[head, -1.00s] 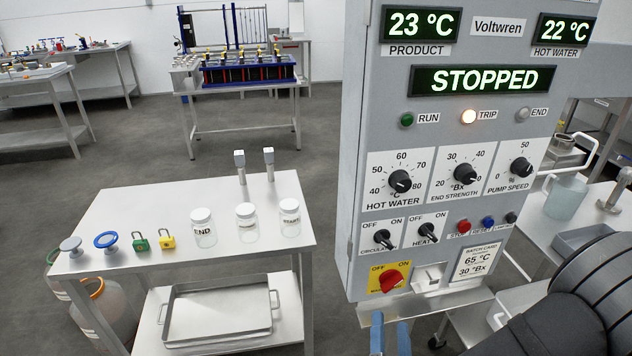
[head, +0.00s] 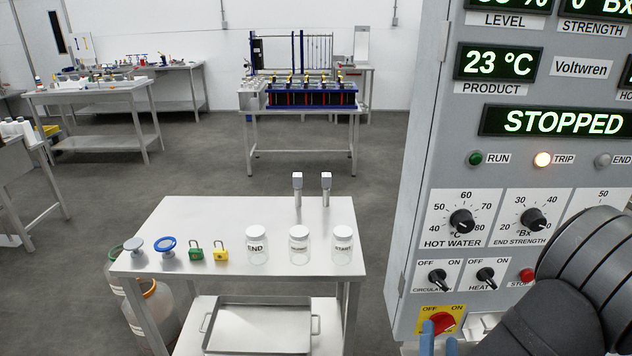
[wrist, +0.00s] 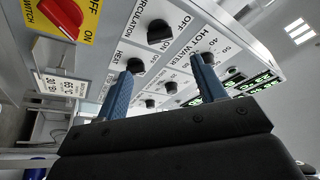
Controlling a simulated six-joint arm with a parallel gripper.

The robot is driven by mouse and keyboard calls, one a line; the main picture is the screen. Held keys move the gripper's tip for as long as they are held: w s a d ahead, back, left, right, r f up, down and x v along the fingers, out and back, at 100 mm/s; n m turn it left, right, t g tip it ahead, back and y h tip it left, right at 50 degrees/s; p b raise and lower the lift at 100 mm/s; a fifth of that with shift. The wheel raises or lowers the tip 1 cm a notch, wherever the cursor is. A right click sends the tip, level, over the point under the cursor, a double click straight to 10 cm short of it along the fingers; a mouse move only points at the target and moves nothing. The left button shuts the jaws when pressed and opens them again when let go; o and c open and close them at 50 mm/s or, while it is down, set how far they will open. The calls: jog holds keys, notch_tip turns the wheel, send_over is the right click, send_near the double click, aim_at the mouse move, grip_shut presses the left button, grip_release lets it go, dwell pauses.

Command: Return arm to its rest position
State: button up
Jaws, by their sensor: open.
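My gripper (wrist: 160,82) shows in the wrist view with two blue fingers spread apart and nothing between them. Behind the fingers is the grey control panel, with the circulation knob (wrist: 159,32), the heat knob and the red main switch (wrist: 62,14) in view. In the head view my gripper (head: 438,346) is at the bottom edge, just below the red switch (head: 437,319) on its yellow plate. My dark arm covers the panel's lower right, including the pump speed knob. Whether the fingers touch the panel cannot be told.
The panel display (head: 563,121) reads STOPPED, and the trip lamp (head: 542,160) is lit. A steel table (head: 190,225) at the left holds jars (head: 257,245), padlocks (head: 221,251) and round handles. A tray (head: 260,325) lies on its lower shelf. Open floor lies beyond.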

aim_at(441, 286)
jog(key=shift+x, duration=2)
jog(key=shift+v, duration=5.15)
jog(key=x, duration=1.7)
jog(key=shift+w+r, duration=0.15)
jog(key=shift+w, duration=0.2)
jog(key=shift+s+m+g+h, duration=0.15)
jog(key=shift+m+g+h, duration=0.15)
jog(key=shift+m, duration=0.8)
jog(key=m+g, duration=0.2)
jog(key=m, duration=0.2)
jog(key=shift+m+h, duration=0.3)
jog(key=shift+h, duration=0.1)
